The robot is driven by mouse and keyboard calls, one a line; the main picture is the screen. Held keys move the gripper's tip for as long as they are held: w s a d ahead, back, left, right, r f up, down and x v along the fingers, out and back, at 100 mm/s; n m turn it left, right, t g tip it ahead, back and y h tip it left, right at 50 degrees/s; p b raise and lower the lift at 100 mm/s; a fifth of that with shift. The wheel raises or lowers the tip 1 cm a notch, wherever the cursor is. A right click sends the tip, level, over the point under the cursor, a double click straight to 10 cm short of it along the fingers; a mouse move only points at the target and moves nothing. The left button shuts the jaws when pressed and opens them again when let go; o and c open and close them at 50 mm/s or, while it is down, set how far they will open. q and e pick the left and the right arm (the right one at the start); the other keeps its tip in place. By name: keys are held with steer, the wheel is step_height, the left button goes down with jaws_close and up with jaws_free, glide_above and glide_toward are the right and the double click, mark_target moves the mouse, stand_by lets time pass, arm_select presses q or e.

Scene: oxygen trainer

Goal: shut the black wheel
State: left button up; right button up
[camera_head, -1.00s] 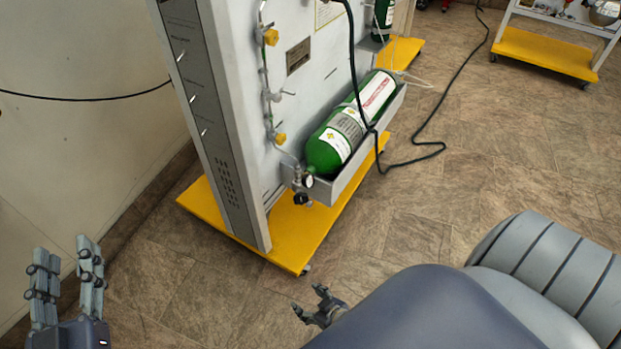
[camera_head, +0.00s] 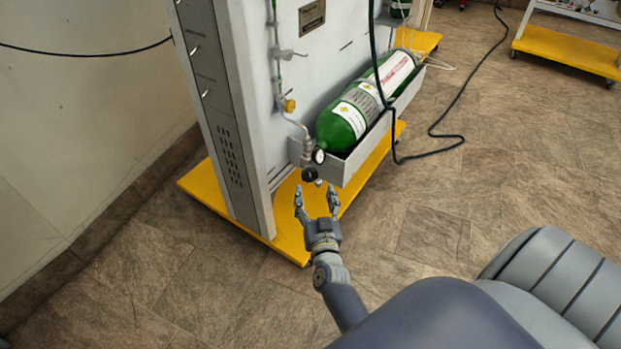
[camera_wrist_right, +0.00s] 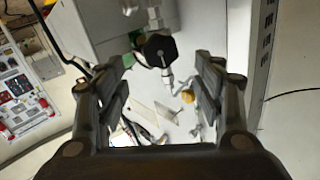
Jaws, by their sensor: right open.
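The black wheel (camera_head: 309,174) sits at the valve below the gauge, at the near end of the green cylinder (camera_head: 347,122) on the trainer panel. In the right wrist view the black wheel (camera_wrist_right: 160,48) shows near the top, between the two fingers and beyond their tips. My right gripper (camera_head: 316,200) is open and empty, just below and in front of the wheel, with its fingers pointing up at it. It also shows in the right wrist view (camera_wrist_right: 164,72). I see no contact with the wheel. My left gripper is out of the head view.
The round gauge (camera_head: 319,156) sits just above the wheel. A grey tray (camera_head: 369,145) holds the cylinder. A yellow base (camera_head: 291,238) lies under the panel, and a yellow valve (camera_head: 289,105) sits higher on the pipe. A black hose (camera_head: 431,155) trails over the floor.

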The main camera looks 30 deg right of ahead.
mark_target(310, 176)
steer(key=b+x, duration=0.1)
steer(key=x, duration=0.5)
steer(key=shift+w+f, duration=0.1)
steer(key=shift+w, duration=0.1)
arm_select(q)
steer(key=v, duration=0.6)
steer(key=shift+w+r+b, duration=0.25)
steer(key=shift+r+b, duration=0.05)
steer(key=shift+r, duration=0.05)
arm_select(e)
steer(key=shift+x, duration=0.95)
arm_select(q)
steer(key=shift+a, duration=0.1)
arm_select(e)
steer(key=c, duration=1.1)
